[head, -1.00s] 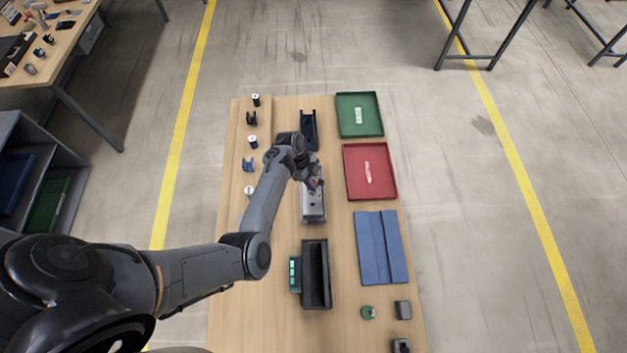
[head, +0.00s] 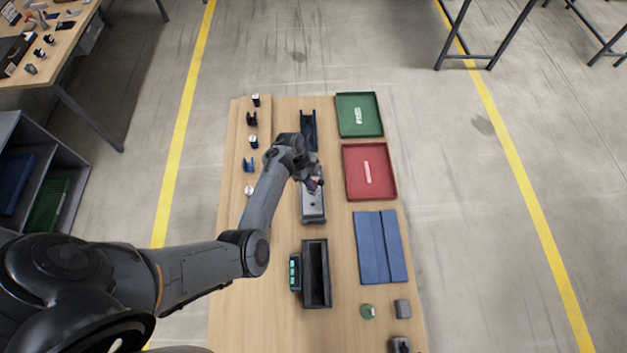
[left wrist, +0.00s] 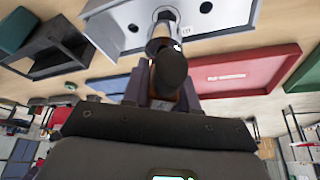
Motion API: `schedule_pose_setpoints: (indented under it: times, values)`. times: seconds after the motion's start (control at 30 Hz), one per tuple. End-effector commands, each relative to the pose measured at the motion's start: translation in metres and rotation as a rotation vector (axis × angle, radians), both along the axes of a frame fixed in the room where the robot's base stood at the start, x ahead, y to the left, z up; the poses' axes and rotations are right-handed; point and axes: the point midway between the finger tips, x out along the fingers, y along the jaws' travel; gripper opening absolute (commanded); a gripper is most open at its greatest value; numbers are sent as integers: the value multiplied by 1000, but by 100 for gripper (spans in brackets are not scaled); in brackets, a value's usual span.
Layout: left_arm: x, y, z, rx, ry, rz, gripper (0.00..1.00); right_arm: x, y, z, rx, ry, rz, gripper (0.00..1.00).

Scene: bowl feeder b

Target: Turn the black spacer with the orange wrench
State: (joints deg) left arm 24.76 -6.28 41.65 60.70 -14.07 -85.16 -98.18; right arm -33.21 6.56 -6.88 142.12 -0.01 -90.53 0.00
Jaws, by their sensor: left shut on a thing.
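My left gripper (head: 315,186) is over the grey metal block (head: 313,214) in the middle of the table. In the left wrist view my left gripper (left wrist: 165,88) is shut on a tool, with a brownish-orange part (left wrist: 161,105) showing between the fingers; I take it for the orange wrench. A black round piece (left wrist: 171,68) sits at the fingertips, in line with a pale grey cylinder (left wrist: 160,38) at the grey block. I cannot tell whether this black piece is the spacer or the tool's head. My right gripper is not in view.
Right of the block are a red tray (head: 347,180), a green tray (head: 342,125) and a blue folded mat (head: 363,255). A black open bin (head: 306,270) stands nearer. Small parts line the left edge. Bare wood (head: 265,310) shows at front left.

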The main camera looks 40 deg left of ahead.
Motion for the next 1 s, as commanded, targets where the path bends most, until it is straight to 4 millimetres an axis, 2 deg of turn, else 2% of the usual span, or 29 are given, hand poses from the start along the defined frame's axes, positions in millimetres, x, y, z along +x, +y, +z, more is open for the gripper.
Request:
schedule_pose_setpoints:
  times: [1.0]
  values:
    - [1, 1, -6, 0, -2, 1, 0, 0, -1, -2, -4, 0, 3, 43]
